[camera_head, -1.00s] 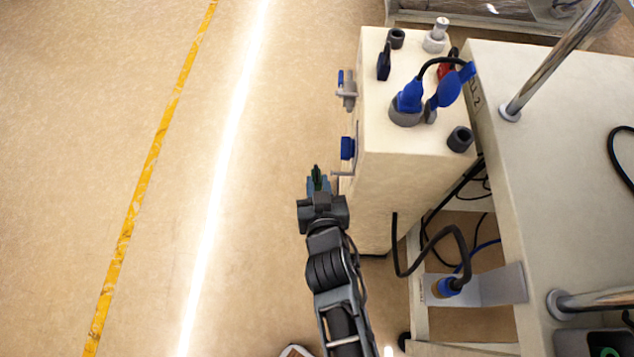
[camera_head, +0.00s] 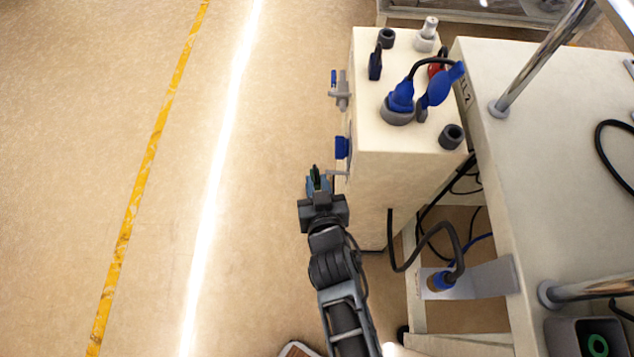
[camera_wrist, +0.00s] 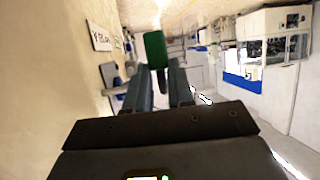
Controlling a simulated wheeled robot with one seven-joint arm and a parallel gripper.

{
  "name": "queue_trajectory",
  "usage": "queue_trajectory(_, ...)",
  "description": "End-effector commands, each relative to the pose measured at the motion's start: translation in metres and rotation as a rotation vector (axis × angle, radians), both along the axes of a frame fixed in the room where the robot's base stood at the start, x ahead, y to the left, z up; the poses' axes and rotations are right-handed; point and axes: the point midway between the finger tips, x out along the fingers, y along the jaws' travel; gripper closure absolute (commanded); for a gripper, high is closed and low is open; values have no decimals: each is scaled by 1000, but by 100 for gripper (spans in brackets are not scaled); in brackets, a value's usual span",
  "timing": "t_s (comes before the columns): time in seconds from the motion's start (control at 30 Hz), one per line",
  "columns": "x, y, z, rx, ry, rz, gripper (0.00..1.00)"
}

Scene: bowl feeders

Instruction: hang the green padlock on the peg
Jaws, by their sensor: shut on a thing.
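My gripper (camera_head: 319,182) is shut on the green padlock (camera_wrist: 155,48), which stands out beyond the fingertips in the wrist view. In the head view only a thin dark green part of the padlock (camera_head: 315,174) shows. A thin grey peg (camera_head: 339,173) sticks out from the left face of the cream cabinet (camera_head: 400,170), just right of the gripper tip. The padlock is left of the peg and looks apart from it.
A blue part (camera_head: 341,147) and a grey latch handle (camera_head: 341,90) project from the same cabinet face above the peg. Blue plugs (camera_head: 400,98) and cables are on top. A table (camera_head: 560,170) stands at the right. The floor on the left is clear.

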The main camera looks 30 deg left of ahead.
Motion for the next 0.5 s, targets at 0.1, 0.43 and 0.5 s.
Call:
queue_trajectory(0.1, 3, -3, 0, 0, 0, -6, 100)
queue_trajectory(0.43, 2, -1, 1, 0, -1, -7, 100)
queue_trajectory(0.5, 1, 0, 2, 1, -2, -7, 100)
